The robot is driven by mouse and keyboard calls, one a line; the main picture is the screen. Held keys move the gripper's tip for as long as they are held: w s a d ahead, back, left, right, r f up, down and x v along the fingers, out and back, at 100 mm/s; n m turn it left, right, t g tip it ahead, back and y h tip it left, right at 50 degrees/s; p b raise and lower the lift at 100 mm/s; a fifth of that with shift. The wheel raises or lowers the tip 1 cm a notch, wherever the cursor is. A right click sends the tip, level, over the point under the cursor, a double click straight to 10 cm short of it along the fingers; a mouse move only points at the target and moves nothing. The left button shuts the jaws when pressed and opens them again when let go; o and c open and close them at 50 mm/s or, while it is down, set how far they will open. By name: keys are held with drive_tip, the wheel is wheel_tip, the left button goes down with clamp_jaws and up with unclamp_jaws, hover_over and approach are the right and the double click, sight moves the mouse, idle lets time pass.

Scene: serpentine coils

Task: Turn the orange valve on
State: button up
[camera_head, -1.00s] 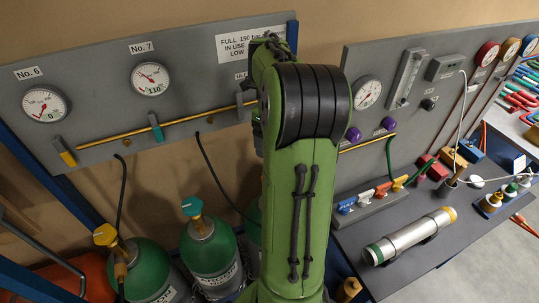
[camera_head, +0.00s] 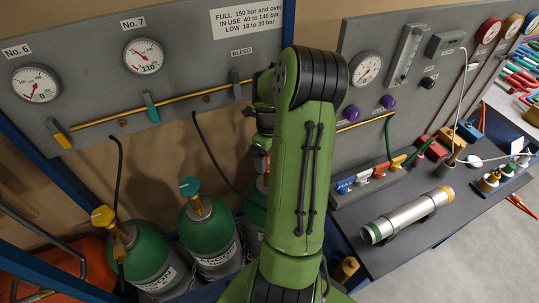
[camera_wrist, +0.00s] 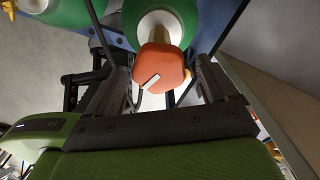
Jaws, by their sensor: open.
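The orange valve (camera_wrist: 162,66) is a rounded knob with a white line mark, on the pale neck of a green cylinder in the wrist view. The mark slants across its face. My gripper (camera_wrist: 158,78) is open, with one dark finger on each side of the knob. I cannot tell whether either finger touches it. In the head view my arm hides the orange valve, and only part of a green cylinder (camera_head: 254,212) shows beside the arm.
Two green cylinders with a teal valve (camera_head: 190,187) and a yellow valve (camera_head: 103,217) stand to the left. Dark hoses hang from the gauge panel (camera_head: 75,90) behind. A bench (camera_head: 400,262) with a silver tube (camera_head: 408,216) is to the right.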

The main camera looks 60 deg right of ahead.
drive_tip(key=c, duration=1.1)
drive_tip(key=shift+o, duration=0.2)
drive_tip(key=shift+n, duration=0.4)
drive_tip(key=n+b, duration=0.1)
drive_tip(key=n, duration=0.3)
drive_tip(key=shift+n, duration=0.4)
drive_tip(key=n, duration=0.4)
drive_tip(key=shift+w+d+r+n, duration=0.1)
drive_tip(key=shift+n, duration=0.2)
drive_tip(key=shift+n+b, duration=0.3)
drive_tip(key=o, duration=1.1)
drive_tip(key=shift+c, duration=0.2)
